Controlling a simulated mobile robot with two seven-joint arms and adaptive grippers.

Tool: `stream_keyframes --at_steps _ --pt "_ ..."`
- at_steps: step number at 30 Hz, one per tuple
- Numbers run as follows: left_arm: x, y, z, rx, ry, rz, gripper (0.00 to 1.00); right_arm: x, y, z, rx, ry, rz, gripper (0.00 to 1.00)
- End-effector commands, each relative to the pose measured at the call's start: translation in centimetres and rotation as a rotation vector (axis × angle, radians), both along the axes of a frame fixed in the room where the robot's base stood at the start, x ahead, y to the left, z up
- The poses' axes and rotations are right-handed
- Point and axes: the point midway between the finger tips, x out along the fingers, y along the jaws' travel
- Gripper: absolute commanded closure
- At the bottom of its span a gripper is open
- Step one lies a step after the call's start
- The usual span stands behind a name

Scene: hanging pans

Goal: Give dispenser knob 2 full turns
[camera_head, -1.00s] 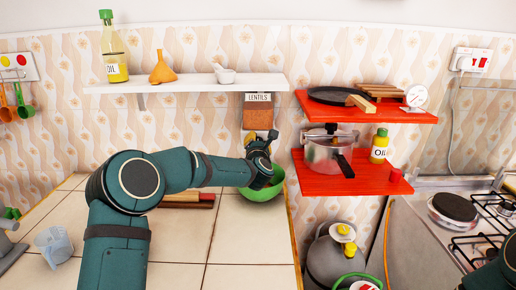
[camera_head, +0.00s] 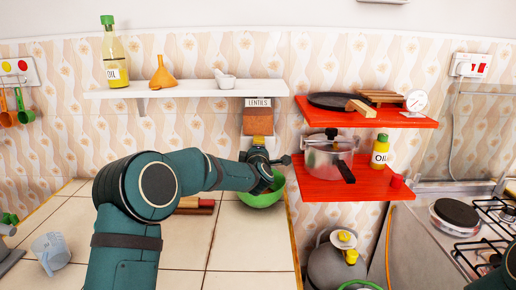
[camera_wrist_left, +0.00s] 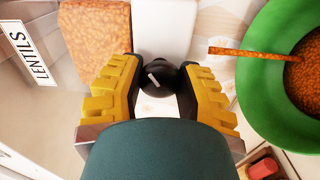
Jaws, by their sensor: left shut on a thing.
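The lentil dispenser (camera_head: 257,123) hangs on the wall below the white shelf, with orange lentils behind its clear front. Its dark knob (camera_wrist_left: 158,74) has a white mark and sits between the yellow fingers of my left gripper (camera_wrist_left: 160,88), which are shut on it. The left gripper (camera_head: 258,150) also shows just below the dispenser in the head view. A green bowl (camera_head: 262,199) stands under the dispenser. In the wrist view lentils (camera_wrist_left: 305,75) lie in the bowl, and an orange stream of lentils (camera_wrist_left: 245,52) runs into it. My right gripper is out of view.
The white shelf (camera_head: 190,88) with an oil bottle, funnel and mortar is above my arm. Red shelves (camera_head: 350,190) with a pressure cooker stand close on the right. The counter front is mostly free.

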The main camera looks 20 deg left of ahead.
Motion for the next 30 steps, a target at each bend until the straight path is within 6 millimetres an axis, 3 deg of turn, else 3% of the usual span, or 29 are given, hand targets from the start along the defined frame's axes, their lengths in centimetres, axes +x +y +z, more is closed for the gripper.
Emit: stream_keyframes --at_steps 15,30 --pt "0.0 0.3 0.2 0.428 0.122 0.006 1.00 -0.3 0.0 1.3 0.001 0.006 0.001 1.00" --pt "0.0 0.3 0.3 0.605 0.169 0.007 1.00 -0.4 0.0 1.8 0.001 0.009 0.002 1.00"
